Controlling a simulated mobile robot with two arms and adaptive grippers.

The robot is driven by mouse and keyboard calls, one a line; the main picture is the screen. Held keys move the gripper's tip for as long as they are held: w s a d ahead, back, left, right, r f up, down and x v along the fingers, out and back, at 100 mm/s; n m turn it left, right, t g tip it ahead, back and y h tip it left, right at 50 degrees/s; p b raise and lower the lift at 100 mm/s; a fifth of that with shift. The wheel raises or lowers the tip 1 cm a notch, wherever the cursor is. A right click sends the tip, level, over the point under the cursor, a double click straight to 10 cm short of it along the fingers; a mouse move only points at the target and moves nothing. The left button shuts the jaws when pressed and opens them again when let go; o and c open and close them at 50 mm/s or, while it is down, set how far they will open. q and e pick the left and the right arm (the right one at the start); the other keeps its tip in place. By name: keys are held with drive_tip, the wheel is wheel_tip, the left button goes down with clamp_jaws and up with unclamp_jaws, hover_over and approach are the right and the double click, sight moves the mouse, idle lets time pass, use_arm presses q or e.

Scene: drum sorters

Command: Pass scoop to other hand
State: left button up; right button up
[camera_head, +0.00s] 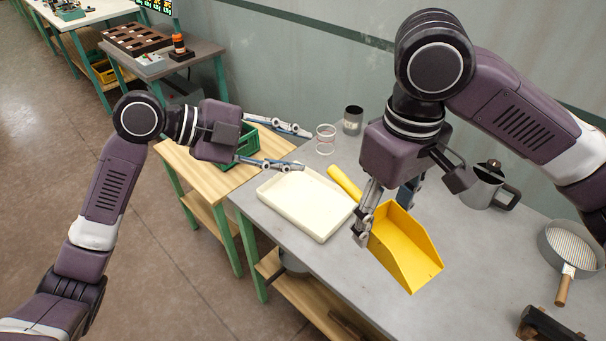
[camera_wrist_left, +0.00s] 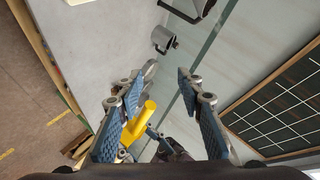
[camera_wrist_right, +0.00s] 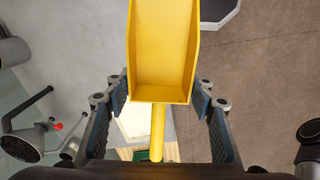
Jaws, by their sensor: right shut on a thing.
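The yellow scoop (camera_head: 404,250) is held above the grey table by my right gripper (camera_head: 383,212). The fingers sit on either side of its pan. Its handle (camera_head: 345,182) points up and left, toward my left gripper, and its free end is clear. In the right wrist view the scoop (camera_wrist_right: 163,45) lies between the two fingers. My left gripper (camera_head: 305,149) is open and empty, left of the handle and apart from it. In the left wrist view the yellow handle (camera_wrist_left: 142,118) shows beyond the left finger.
A cream tray (camera_head: 305,235) lies on the grey table below. A green crate (camera_head: 246,143) is on the wooden table.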

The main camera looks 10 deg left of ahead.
sight(358, 200)
use_arm(q)
drive_tip(key=s+d+r+m+g, duration=0.35)
drive_tip(key=s+m, duration=0.35)
drive_tip(key=s, duration=0.4)
drive_tip(key=shift+h, duration=0.3)
drive_tip(key=x, duration=1.2)
drive_tip(key=shift+d+r, duration=0.25)
drive_tip(key=shift+r, duration=0.15)
drive_tip(key=shift+s, duration=0.15)
drive_tip(key=shift+s+f, duration=0.1)
clamp_jaws()
use_arm(e)
drive_tip(key=shift+w+r, duration=0.1)
drive_tip(key=shift+w, duration=0.05)
drive_tip(key=o, duration=1.3)
